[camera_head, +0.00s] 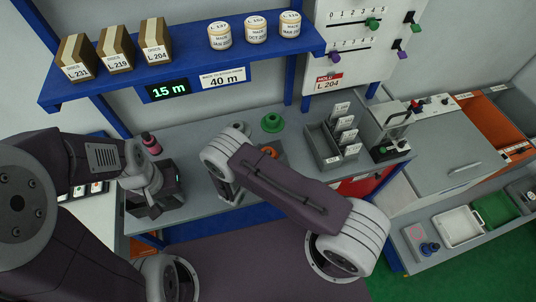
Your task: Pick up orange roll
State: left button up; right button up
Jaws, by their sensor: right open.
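The orange roll (269,151) lies on the grey bench, mostly hidden behind my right forearm; only a small orange part shows. My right gripper (229,194) points down at the bench, left of and nearer than the orange roll, apart from it. It is open, with nothing seen in it. My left gripper (150,207) is over the left part of the bench, far from the orange roll. Its fingers are too dark to tell whether it is open or shut.
A green roll (272,122) sits behind the orange one, and a pink-red roll (151,143) stands at left. A grey divided card holder (322,147) is to the right. The blue shelf (190,62) with boxes and jars hangs above the bench.

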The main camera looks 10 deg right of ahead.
aim_at(268, 151)
jog(key=c, duration=1.6)
jog(key=shift+o, duration=0.2)
notch_tip(268, 151, up, 10)
jog(key=shift+r+b, duration=0.1)
jog(key=shift+b, duration=0.55)
jog(key=shift+s+a, duration=0.1)
